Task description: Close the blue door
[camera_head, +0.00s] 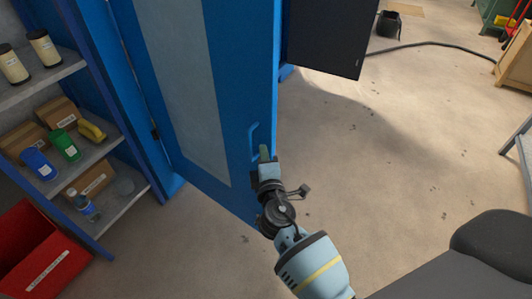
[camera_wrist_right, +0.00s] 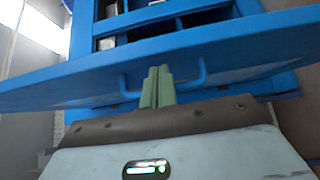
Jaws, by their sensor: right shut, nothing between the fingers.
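The blue door (camera_head: 252,60) stands open in the head view, swung out from a blue cabinet with shelves. It has a grey panel and a blue handle (camera_head: 253,138) near its free edge. My right gripper (camera_head: 264,152) is at the handle, its green fingers closed together. In the right wrist view the blue door (camera_wrist_right: 60,85) crosses the picture, and the shut fingers (camera_wrist_right: 158,85) stand between the two ends of the handle (camera_wrist_right: 201,75). Whether the fingers touch the handle or door, I cannot tell. My left gripper is not in view.
Cabinet shelves (camera_head: 50,82) at the left hold cans, boxes, bottles and a yellow item. A red bin (camera_head: 40,255) stands on the floor at lower left. A dark panel (camera_head: 325,40) is behind the door. A black hose (camera_head: 440,44) crosses the floor; the floor at right is mostly clear.

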